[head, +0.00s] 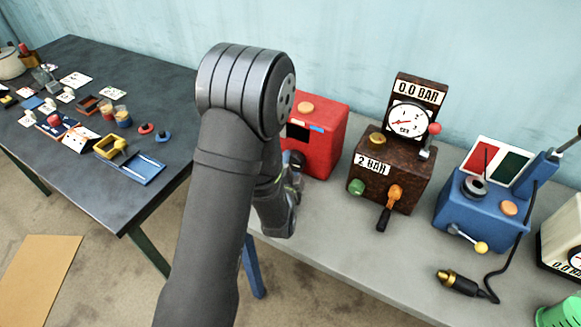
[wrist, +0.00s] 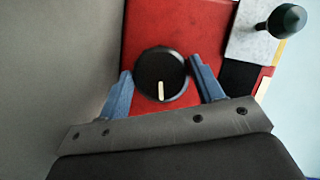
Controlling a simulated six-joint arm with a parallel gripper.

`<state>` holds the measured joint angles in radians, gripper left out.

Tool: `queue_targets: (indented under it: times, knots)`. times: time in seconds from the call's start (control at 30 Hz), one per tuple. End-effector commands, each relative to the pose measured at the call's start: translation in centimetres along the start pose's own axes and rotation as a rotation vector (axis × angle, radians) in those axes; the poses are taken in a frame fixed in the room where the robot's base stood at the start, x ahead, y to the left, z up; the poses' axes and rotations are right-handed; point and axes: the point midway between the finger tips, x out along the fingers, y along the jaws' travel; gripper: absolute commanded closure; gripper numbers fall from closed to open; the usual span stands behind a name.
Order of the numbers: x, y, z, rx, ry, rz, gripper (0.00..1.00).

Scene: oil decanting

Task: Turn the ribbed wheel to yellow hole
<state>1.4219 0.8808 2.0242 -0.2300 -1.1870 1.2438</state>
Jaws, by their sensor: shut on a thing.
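A round black wheel (wrist: 152,66) with a cream pointer line sits on the face of the red box (wrist: 200,22). Its pointer points down in the wrist view, towards my gripper's base. Ribs on its rim are too small to make out. My gripper (wrist: 163,80) is shut on the wheel, one blue finger at each side. In the head view the red box (head: 325,138) stands behind my arm, which hides much of its front and the grip. I cannot make out a yellow hole in either view.
Right of the red box stand a brown gauge box (head: 397,165) and a blue box (head: 480,215) with a lever and cable. A black plug (head: 457,283) lies on the grey bench (head: 345,240). A dark green knob (wrist: 287,20) stands near the wheel. A cluttered dark table (head: 150,70) is at left.

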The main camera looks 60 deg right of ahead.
Motion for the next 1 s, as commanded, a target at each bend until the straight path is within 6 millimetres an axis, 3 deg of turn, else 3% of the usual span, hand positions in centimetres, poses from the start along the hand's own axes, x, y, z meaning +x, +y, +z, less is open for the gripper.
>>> queue_targets:
  times: [0.4, 0.97, 1.0]
  knots:
    - [0.01, 0.09, 0.00, 0.174, 0.001, -0.071, 0.62]
    - [0.02, 0.07, -0.05, 0.197, 0.002, -0.082, 0.62]
    - [0.02, 0.07, -0.05, 0.197, 0.002, -0.082, 0.32]
